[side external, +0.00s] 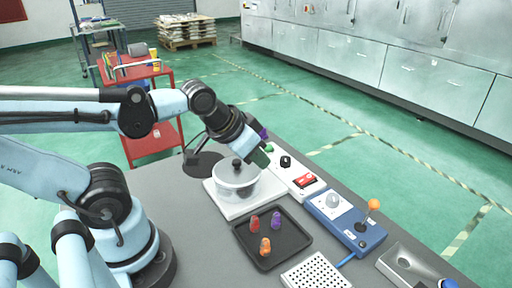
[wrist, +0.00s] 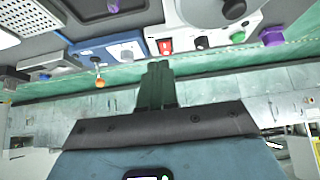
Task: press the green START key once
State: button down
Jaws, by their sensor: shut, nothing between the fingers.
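The green START key (side external: 269,148) shows in the side external view at the far end of a white control panel (side external: 293,177), just beside my fingertips and partly covered by them. In the wrist view the green key (wrist: 237,37) is a round cap on the same panel, up and right of my fingers. My gripper (side external: 262,158) is shut and empty, tilted down above the panel's far end. In the wrist view its dark green fingers (wrist: 158,68) lie together, apart from the key in the picture. Whether they touch anything cannot be told from the side.
The panel also carries a black knob (side external: 286,161) and a red rocker switch (side external: 306,181). A lidded pot (side external: 236,182) stands close beside my gripper. A blue box (side external: 345,226) with an orange-balled lever and a black tray (side external: 290,257) are nearer. A purple item (wrist: 271,36) is beyond the key.

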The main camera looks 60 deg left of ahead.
jog(key=n+t+y, duration=0.2)
jog(key=n, duration=0.9)
send_over(268, 148)
jog(key=shift+s+a+r, duration=0.2)
jog(key=shift+a+r, duration=0.2)
jog(key=shift+f, duration=4.4)
jog(key=shift+f, duration=0.15)
jog(key=shift+f, duration=0.3)
